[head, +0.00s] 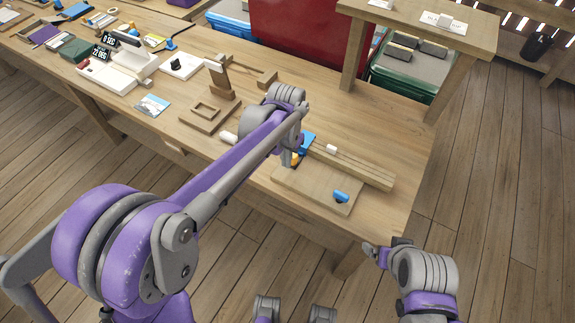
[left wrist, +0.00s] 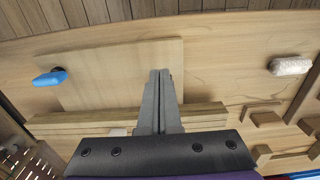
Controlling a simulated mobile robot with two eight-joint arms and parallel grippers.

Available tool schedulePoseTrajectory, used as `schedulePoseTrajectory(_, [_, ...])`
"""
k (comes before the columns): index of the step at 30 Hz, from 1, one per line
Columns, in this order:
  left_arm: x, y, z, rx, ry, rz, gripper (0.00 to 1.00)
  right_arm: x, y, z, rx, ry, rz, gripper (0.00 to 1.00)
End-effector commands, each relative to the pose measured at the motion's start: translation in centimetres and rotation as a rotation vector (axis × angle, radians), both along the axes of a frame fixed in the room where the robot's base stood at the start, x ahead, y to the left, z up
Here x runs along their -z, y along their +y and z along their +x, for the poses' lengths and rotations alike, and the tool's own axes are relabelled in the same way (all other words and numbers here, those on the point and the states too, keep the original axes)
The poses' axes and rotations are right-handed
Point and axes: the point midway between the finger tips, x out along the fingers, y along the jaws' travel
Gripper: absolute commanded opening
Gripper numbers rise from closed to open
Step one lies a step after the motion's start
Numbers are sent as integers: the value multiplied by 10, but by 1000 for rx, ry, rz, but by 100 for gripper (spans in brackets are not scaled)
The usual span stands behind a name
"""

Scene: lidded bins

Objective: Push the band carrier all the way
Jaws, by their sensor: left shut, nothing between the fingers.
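A flat wooden board (head: 315,190) with long wooden rails (head: 365,172) along its far side lies near the table's front right corner. A blue piece (head: 341,196) sits at the board's right end; it also shows in the left wrist view (left wrist: 50,77). A second blue piece (head: 308,142) and a small white block (head: 331,149) are at the rails. I cannot tell which piece is the band carrier. My left gripper (head: 288,161) is shut and empty over the board's left part, its fingers (left wrist: 158,88) together. A small orange part shows beside it. My right gripper (head: 372,250) is beyond the table's front edge.
A white roll (head: 228,137) lies left of the board. A wooden frame with an upright (head: 210,112) stands farther left. Several small items crowd the table's far left. A raised wooden shelf (head: 420,28) and a green bin (head: 405,80) are behind. The table's right end is clear.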

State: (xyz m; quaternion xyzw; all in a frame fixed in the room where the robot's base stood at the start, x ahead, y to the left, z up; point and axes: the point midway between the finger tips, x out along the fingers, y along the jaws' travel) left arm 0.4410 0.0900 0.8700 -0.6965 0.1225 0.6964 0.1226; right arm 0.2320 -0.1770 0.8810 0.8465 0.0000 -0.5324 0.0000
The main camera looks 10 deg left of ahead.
Motion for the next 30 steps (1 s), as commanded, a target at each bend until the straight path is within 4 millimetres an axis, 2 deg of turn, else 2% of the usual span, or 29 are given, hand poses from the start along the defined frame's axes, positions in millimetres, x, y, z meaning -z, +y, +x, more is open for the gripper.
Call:
schedulePoseTrajectory(1, [-7, 0, 0, 0, -1, 0, 0, -6, 0, 1, 0, -2, 0, 92])
schedulePoseTrajectory(18, [-52, 0, 1, 0, -1, 0, 0, -37, 0, 9, 0, -17, 0, 92])
schedulePoseTrajectory(30, [-53, 0, 0, 0, 0, 0, 0, -37, 0, 9, 0, -17, 0, 92])
